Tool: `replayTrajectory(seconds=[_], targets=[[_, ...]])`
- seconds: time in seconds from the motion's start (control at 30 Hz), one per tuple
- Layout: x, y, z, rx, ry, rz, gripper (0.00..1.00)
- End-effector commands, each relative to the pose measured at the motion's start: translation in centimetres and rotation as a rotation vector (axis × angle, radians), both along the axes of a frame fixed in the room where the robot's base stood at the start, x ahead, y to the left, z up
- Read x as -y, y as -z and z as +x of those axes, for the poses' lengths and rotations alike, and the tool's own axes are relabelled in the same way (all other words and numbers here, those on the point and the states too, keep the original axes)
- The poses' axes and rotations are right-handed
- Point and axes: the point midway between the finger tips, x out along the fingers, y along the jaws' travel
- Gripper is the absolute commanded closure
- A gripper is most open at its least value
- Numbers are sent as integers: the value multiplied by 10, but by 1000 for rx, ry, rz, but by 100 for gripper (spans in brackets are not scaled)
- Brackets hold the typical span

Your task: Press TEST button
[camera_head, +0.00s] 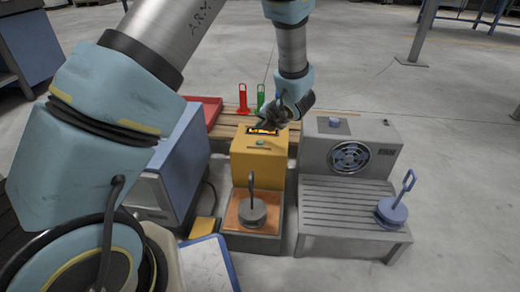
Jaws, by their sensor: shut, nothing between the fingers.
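A yellow box (258,168) stands in the middle, with a black and yellow panel (262,130) on its top. A small greenish button-like part (261,143) sits on its sloped upper face. A grey box (358,130) with a round fan to its right carries a bluish button-like part (334,122) on top. I cannot read a TEST label on either. My gripper (268,122) is dark, shut and empty, over the back right top of the yellow box. Its fingertips are small and partly merge with the dark panel, so I cannot tell whether they touch it.
A grey weight with a handle (252,210) stands on the orange plate before the yellow box. A blue weight (391,212) stands on the slatted grey bench (335,212). Red (243,98) and green (261,96) uprights stand behind. A blue-grey cabinet (180,165) is at left.

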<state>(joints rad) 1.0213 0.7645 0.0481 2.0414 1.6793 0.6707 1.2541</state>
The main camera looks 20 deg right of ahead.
Motion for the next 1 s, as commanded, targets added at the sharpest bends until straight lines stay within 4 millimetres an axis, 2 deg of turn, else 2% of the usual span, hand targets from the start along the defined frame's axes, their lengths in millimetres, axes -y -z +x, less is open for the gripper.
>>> replayTrajectory(seconds=[0.03,0.27,1.0], targets=[[0,15,0,0,0,0,100],[0,33,0,-1,0,1,100],[0,33,0,-1,-1,0,100]])
